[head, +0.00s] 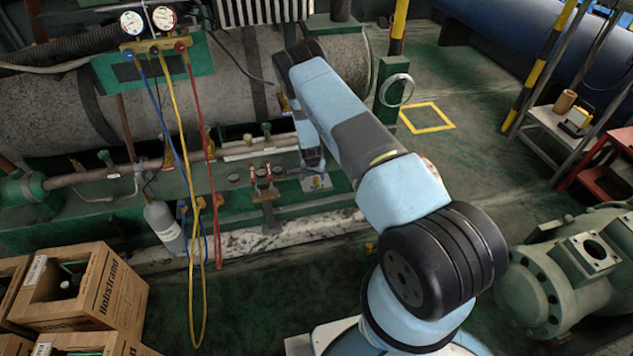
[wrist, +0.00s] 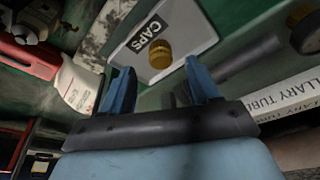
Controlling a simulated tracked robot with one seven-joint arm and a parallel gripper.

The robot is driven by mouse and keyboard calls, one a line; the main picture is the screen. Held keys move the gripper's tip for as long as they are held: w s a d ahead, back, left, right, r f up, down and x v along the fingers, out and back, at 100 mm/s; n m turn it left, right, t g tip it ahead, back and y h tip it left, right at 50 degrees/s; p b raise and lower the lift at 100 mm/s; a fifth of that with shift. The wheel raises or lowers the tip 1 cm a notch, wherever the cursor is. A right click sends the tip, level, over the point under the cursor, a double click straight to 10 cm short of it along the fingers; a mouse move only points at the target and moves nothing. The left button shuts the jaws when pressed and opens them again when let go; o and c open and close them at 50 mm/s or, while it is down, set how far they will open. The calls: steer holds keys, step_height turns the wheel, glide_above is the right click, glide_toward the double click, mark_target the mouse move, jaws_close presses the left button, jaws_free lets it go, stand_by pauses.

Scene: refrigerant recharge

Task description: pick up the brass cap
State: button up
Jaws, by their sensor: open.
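The brass cap (wrist: 160,54) is a small round knurled piece in the wrist view. It sits on a pale plate (wrist: 196,33) labelled CAPS. My gripper (wrist: 155,78) has its two blue fingers apart, with nothing between them. The cap shows beyond the gap between the fingertips, apart from both. In the head view my gripper (head: 316,182) is at the green skid's ledge, small and partly hidden by my arm. I cannot make out the cap clearly there.
In the wrist view, a red-handled tool (wrist: 30,56) lies left and a box lettered CAPILLARY TUBE (wrist: 295,95) lies right. In the head view, yellow and red hoses (head: 177,130) hang from the gauge manifold (head: 155,45). Cardboard boxes (head: 110,290) stand at lower left.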

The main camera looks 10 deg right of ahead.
mark_target(316, 178)
steer(key=shift+x, duration=1.85)
steer(key=shift+a, duration=0.1)
steer(key=shift+c, duration=0.4)
steer(key=c, duration=1)
